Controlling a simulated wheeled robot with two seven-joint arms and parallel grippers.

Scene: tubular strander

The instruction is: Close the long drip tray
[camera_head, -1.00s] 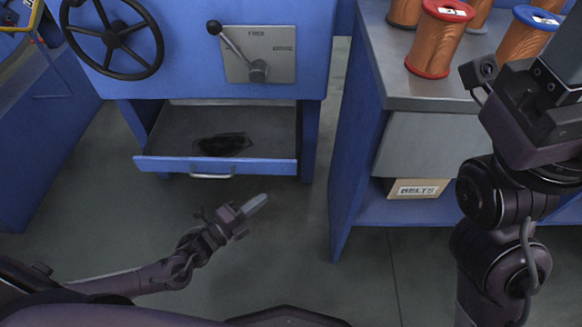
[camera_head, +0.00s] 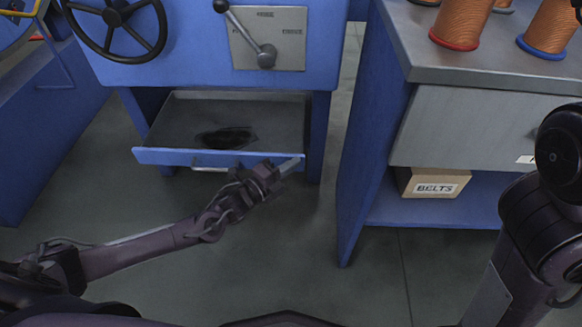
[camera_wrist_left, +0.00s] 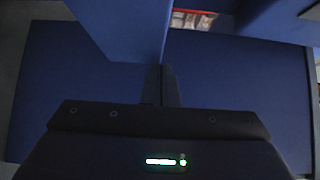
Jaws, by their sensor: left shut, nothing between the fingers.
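The long drip tray (camera_head: 165,157) is pulled out below the blue machine. Its blue front panel faces me, and a dark stain (camera_head: 226,138) lies on its grey floor. Its pale handle (camera_head: 208,169) is partly hidden by my left gripper. My left gripper (camera_head: 290,165) is shut and empty, with its fingertips over the right end of the front panel. I cannot tell whether they touch it. In the left wrist view the shut fingers (camera_wrist_left: 161,84) point at blue surfaces. My right gripper is out of view.
The machine carries a black handwheel (camera_head: 115,22) and a lever plate (camera_head: 268,38). At right stands a blue bench (camera_head: 372,130) with copper spools (camera_head: 463,22) on top and a box marked BELTS (camera_head: 433,183) on its shelf. Grey floor is clear in front.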

